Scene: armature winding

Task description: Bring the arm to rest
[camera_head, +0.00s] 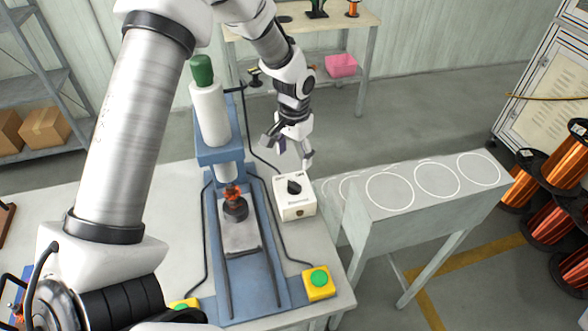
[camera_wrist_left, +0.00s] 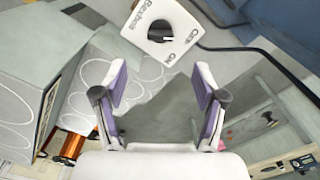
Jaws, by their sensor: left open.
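My left arm comes in from the left and arches over the bench. Its gripper (camera_head: 287,154) is open and empty, in the air just behind a white switch box (camera_head: 296,207) with a black rotary knob (camera_head: 294,187). In the left wrist view the two fingers (camera_wrist_left: 160,82) stand apart with nothing between them. The switch box (camera_wrist_left: 150,42) shows beyond the fingertips at the top, apart from them. My right gripper is not in view.
A blue press (camera_head: 218,155) with a green-topped cylinder stands left of the switch box. A yellow box with a green button (camera_head: 319,280) sits at the front. A grey stand with white circles (camera_head: 345,235) is at right, copper spools (camera_head: 568,160) beyond. Cables cross the bench.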

